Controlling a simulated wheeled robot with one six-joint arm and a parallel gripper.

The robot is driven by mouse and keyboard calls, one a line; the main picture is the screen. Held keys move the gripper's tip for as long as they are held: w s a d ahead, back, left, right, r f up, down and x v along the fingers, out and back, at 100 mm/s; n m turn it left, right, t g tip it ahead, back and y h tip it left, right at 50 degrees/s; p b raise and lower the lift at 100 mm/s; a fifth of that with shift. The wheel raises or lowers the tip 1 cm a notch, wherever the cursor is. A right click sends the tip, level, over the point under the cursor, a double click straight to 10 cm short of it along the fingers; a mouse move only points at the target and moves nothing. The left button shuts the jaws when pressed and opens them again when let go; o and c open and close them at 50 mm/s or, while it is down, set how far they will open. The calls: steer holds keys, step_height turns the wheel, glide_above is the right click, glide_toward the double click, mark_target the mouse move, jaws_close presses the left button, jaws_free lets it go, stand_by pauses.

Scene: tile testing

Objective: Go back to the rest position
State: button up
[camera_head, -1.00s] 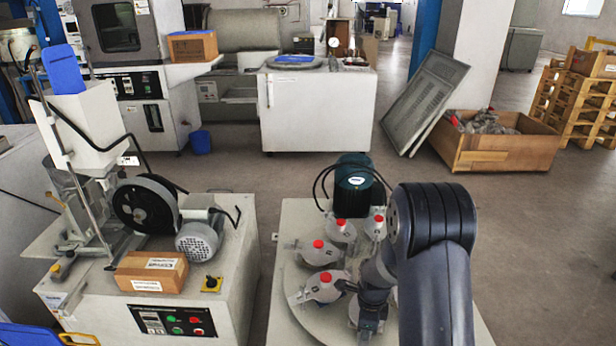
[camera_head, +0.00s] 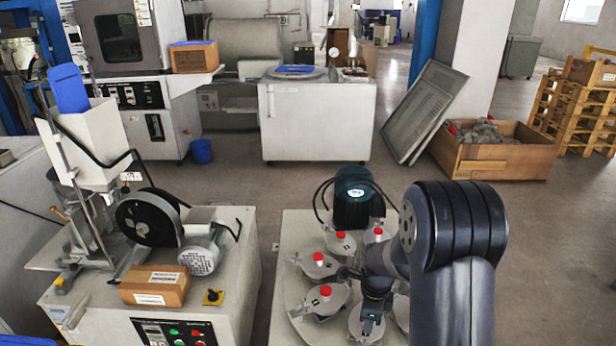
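My arm reaches in from the bottom right of the head view, over the tile testing machine (camera_head: 290,240). My gripper (camera_head: 368,325) points down above the machine's round plate, at the near side of its ring of grey jars with red caps. Its fingers are small and dark here, so I cannot tell whether they are open or shut. A jar with a red cap (camera_head: 322,300) stands just left of the gripper. Other capped jars (camera_head: 318,264) sit farther back, in front of the dark green motor (camera_head: 357,200). My arm hides the machine's right side.
A grinding machine (camera_head: 145,250) stands on the left, with a small cardboard box (camera_head: 155,287) on top. A white cabinet (camera_head: 320,120) is behind. A wooden crate (camera_head: 495,160) and pallets (camera_head: 580,105) stand at the right. Floor between them is clear.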

mark_target(365, 343)
step_height(365, 343, down, 11)
steer(key=b, duration=0.4)
steer(key=shift+r, duration=0.1)
steer(key=shift+r+n, duration=0.4)
steer(key=n, duration=0.5)
steer(key=shift+n+b, duration=0.4)
steer(key=n+b, duration=0.1)
steer(key=n, duration=0.3)
steer(key=shift+n, duration=0.3)
steer(key=shift+r, duration=0.15)
